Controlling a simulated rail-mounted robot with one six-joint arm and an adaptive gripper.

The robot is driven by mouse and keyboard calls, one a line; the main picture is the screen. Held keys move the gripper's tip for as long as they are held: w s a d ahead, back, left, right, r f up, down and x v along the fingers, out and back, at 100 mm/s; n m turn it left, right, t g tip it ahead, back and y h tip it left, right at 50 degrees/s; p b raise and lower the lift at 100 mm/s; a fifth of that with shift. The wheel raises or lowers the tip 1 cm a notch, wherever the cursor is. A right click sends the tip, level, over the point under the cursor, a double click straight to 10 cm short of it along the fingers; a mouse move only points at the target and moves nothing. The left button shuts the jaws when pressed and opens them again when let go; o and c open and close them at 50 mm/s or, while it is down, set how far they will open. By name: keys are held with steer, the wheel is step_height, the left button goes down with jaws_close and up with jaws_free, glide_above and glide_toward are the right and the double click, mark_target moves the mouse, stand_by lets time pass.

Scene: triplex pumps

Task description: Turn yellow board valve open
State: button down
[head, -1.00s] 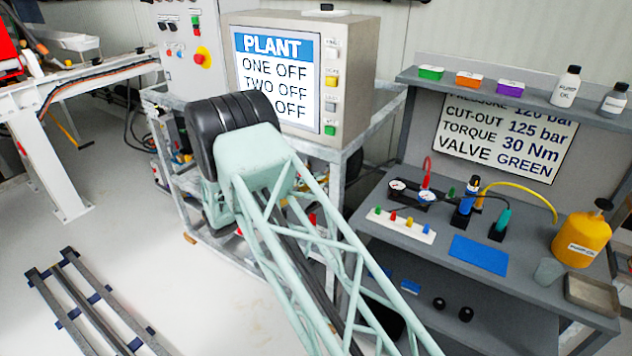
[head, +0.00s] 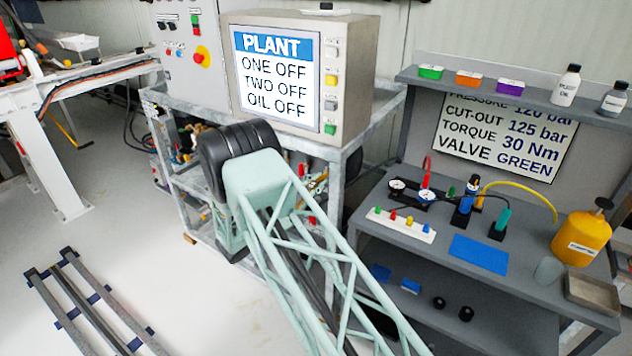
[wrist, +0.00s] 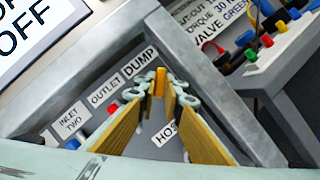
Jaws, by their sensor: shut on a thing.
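A small upright yellow handle (wrist: 160,80) shows in the wrist view beside the DUMP label on a grey labelled panel (wrist: 205,85). My gripper (wrist: 161,92) has its fingertips on either side of this handle and is shut on it. The long tan finger pads reach up from the lower part of the picture. Whether the handle has turned cannot be told. In the head view my arm hides the gripper and the handle.
Red (wrist: 112,108) and blue (wrist: 73,144) handles stand left of the yellow one. A white strip (head: 400,226) with coloured knobs sits on the bench at right. The plant screen box (head: 350,85) stands above the metal frame, close behind my arm.

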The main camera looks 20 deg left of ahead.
steer(key=n+t+y, duration=0.1)
steer(key=n, duration=0.2)
steer(key=n+t+p, duration=0.1)
steer(key=n, duration=0.2)
steer(key=shift+d+f+y, duration=0.1)
steer(key=shift+d+y, duration=0.1)
steer(key=shift+y, duration=0.2)
steer(key=n+y, duration=0.1)
steer(key=n, duration=0.2)
steer(key=n+t+y+p, duration=0.1)
steer(key=n+y, duration=0.1)
steer(key=n, duration=0.2)
steer(key=shift+s+d+t+y+p, duration=0.1)
steer(key=shift+t+y+p, duration=0.2)
steer(key=shift+n, duration=0.4)
steer(key=c, duration=2.7)
jaws_free()
steer(key=shift+f, duration=0.1)
steer(key=shift+c, duration=0.2)
steer(key=shift+m+h, duration=0.4)
steer(key=shift+m, duration=0.2)
